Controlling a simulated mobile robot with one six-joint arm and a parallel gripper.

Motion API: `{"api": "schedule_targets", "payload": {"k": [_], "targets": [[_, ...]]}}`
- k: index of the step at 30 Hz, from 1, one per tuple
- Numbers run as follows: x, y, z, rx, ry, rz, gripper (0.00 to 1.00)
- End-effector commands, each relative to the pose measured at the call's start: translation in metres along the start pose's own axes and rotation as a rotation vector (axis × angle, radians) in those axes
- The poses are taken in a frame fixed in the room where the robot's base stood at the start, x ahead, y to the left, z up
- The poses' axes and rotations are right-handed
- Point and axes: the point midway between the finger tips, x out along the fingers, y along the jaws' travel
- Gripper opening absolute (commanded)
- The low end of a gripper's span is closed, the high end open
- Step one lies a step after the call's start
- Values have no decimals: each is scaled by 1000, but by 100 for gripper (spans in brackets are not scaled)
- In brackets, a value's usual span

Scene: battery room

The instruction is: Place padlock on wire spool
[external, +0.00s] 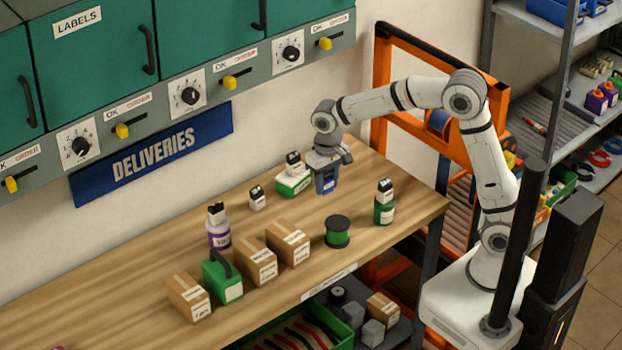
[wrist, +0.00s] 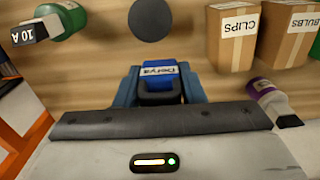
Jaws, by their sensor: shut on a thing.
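The padlock (external: 326,185) is blue with a pale label and hangs in my gripper (external: 328,170), which is shut on it. In the wrist view the blue padlock (wrist: 160,70) shows its label just beyond the gripper body. The wire spool (external: 338,231) is a black-flanged spool with green wire, upright on the wooden bench, with a flat dark top. In the wrist view the spool (wrist: 150,19) is a dark disc at the top, apart from the padlock. My gripper is farther back toward the wall than the spool and appears above the bench top.
A green-and-white item (external: 293,182) stands close left of my gripper. A green bottle (external: 384,208) stands right of the spool. Cardboard boxes (external: 288,243), a green item with a handle (external: 222,277) and a purple-labelled bottle (external: 218,228) stand to the left.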

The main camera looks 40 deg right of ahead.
Motion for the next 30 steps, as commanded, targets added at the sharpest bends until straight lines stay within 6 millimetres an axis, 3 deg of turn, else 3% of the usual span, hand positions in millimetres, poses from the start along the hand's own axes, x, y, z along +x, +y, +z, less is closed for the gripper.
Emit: {"api": "schedule_targets", "payload": {"k": [3,7,15,27,30], "targets": [[-10,8,22,-13,1,-1,11],[-8,12,33,-21,-1,0,11],[38,14,36,-22,-4,2,11],[84,13,35,-22,-2,1,11],[88,13,35,-22,0,0,11]]}}
